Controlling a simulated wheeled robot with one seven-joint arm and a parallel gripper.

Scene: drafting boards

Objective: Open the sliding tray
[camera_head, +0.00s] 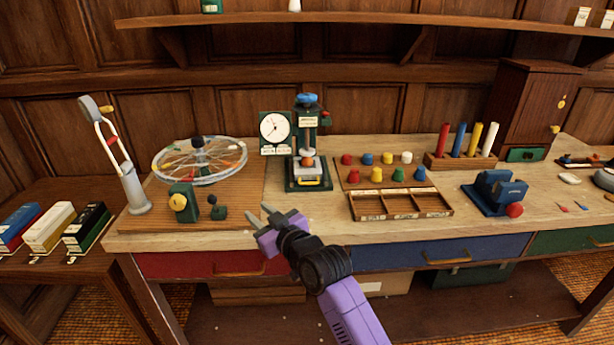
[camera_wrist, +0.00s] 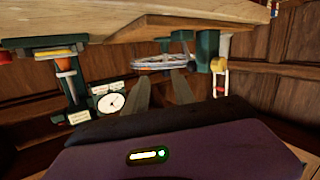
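A dark green press (camera_head: 308,140) stands upright on the bench, with a yellow-edged tray-like part (camera_head: 310,182) at its base. I cannot tell for sure that this part is the sliding tray. The press also shows upside down at the left of the wrist view (camera_wrist: 68,85). My gripper (camera_head: 258,213) is by the bench's front edge, left of and nearer than the press. Its two fingers are apart with nothing between them, as the wrist view also shows (camera_wrist: 161,84). The bench front has a red drawer (camera_head: 190,265), a blue drawer (camera_head: 400,254) and a green drawer (camera_head: 560,241), all closed.
A dial gauge (camera_head: 274,128) stands beside the press. A spoked wheel (camera_head: 200,160) and a green block with a yellow knob (camera_head: 183,202) are on the left. A wooden compartment box (camera_head: 400,205) and a blue vise (camera_head: 495,192) are on the right. A shelf (camera_head: 360,19) runs above.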

